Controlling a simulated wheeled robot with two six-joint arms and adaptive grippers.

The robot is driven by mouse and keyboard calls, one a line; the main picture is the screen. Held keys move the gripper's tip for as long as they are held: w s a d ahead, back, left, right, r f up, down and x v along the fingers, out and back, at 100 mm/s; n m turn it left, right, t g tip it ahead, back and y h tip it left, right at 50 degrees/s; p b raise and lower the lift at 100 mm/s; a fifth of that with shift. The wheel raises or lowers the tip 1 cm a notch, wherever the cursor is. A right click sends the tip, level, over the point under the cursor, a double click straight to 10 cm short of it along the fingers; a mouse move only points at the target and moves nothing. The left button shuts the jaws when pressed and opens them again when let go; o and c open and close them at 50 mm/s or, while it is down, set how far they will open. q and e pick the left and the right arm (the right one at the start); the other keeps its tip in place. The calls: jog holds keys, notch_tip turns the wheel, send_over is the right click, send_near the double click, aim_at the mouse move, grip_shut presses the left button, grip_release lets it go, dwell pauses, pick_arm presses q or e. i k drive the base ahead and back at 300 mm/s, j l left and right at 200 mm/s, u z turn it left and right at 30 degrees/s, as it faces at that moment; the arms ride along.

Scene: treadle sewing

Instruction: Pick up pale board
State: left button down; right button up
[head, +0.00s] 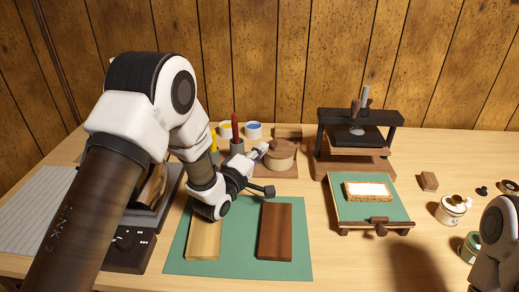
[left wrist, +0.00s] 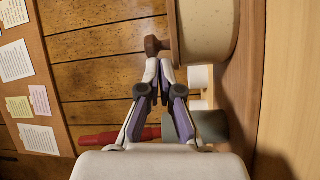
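The pale board (head: 204,238) lies flat on the green mat (head: 240,262), its far end partly behind my left wrist. My left gripper (head: 263,148) is beyond the board, up by the round lidded pot (head: 280,158), and is not touching the board. In the left wrist view its fingers (left wrist: 159,66) are drawn together with only a thin gap at the tips. The tips are close to the pot's brown knob (left wrist: 155,45); I cannot tell whether they touch it. The board does not show in the left wrist view. My right gripper is not in view.
A dark board (head: 276,230) lies right of the pale one on the same mat. A green tray (head: 385,212) with a cream-topped block (head: 368,190) and a press (head: 358,140) stand to the right. Colored handled tools (head: 236,133) stand behind. A dark device (head: 128,250) sits at left.

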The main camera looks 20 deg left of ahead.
aim_at(203, 242)
jog(key=k+l, duration=0.15)
jog(key=k, duration=0.25)
jog(key=k+l, duration=0.15)
jog(key=k, duration=0.25)
jog(key=k+l, duration=0.15)
jog(key=k, duration=0.25)
